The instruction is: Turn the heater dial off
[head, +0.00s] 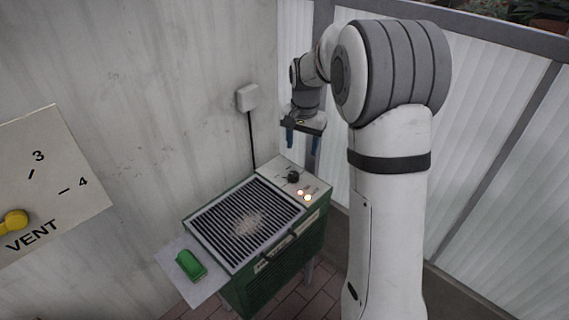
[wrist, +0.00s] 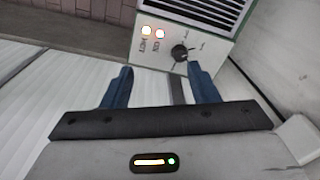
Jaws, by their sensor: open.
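The green heater (head: 272,275) stands against the wall, with a slatted grille on top and a pale control panel (head: 310,186) at its back right end. The black heater dial (head: 293,177) sits on that panel; it also shows in the wrist view (wrist: 179,52), with a pointer and small labels too small to read. Two lamps (head: 303,195) beside the dial are lit, one reddish and one yellowish. My gripper (head: 303,143) is open and empty, above the panel and apart from the dial. In the wrist view its blue fingers (wrist: 160,80) point toward the panel.
A green object (head: 190,265) lies on a pale side shelf (head: 174,257) left of the heater. A white wall box (head: 247,97) has a black cable running down behind the heater. Ribbed translucent panels (head: 495,130) stand at right. A VENT board (head: 50,185) is at the left.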

